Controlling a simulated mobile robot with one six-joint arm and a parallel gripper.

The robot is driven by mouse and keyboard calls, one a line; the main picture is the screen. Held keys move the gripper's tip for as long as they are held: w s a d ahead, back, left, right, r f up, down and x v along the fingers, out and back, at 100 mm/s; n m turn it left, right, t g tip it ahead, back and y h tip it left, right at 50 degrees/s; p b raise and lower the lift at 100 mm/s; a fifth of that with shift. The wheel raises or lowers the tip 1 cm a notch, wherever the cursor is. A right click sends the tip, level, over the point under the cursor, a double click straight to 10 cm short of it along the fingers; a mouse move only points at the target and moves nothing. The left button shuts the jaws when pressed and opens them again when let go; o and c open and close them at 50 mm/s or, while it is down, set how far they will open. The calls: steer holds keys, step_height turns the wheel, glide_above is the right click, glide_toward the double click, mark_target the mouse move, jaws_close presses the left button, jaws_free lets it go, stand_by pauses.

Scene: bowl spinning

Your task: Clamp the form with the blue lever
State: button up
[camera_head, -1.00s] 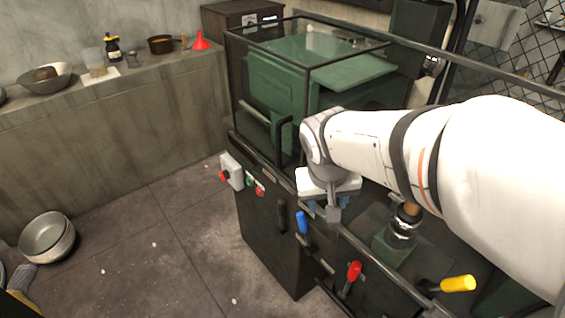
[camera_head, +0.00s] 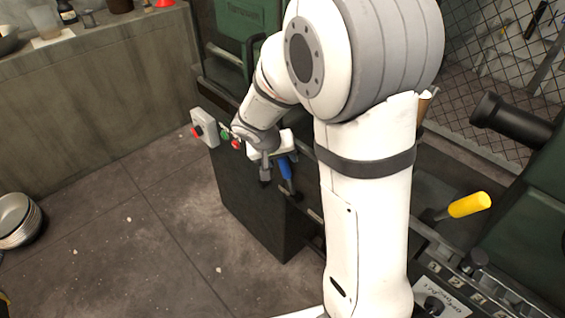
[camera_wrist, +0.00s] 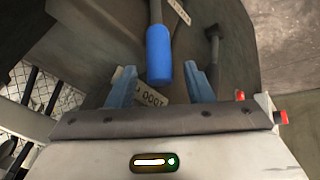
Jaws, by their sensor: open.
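The blue lever (camera_head: 286,168) is on the front of the dark machine and points down. In the wrist view its blue handle (camera_wrist: 158,55) lies between my two fingers, with a gap on either side. My gripper (camera_head: 275,170) is open at the lever; it also shows in the wrist view (camera_wrist: 167,76), with one blue finger on each side of the handle. I cannot tell whether the handle is fully between the fingertips or just beyond them. The form is not clearly visible; my arm covers much of the machine top.
A black lever (camera_wrist: 212,45) stands beside the blue one, close to my finger. A yellow lever (camera_head: 470,204) sticks out at the right. A grey box with a red button (camera_head: 205,128) is left of my gripper. Open floor (camera_head: 150,240) lies in front.

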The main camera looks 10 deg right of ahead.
steer(key=shift+x, duration=1.05)
steer(key=shift+c, duration=0.2)
jaws_close()
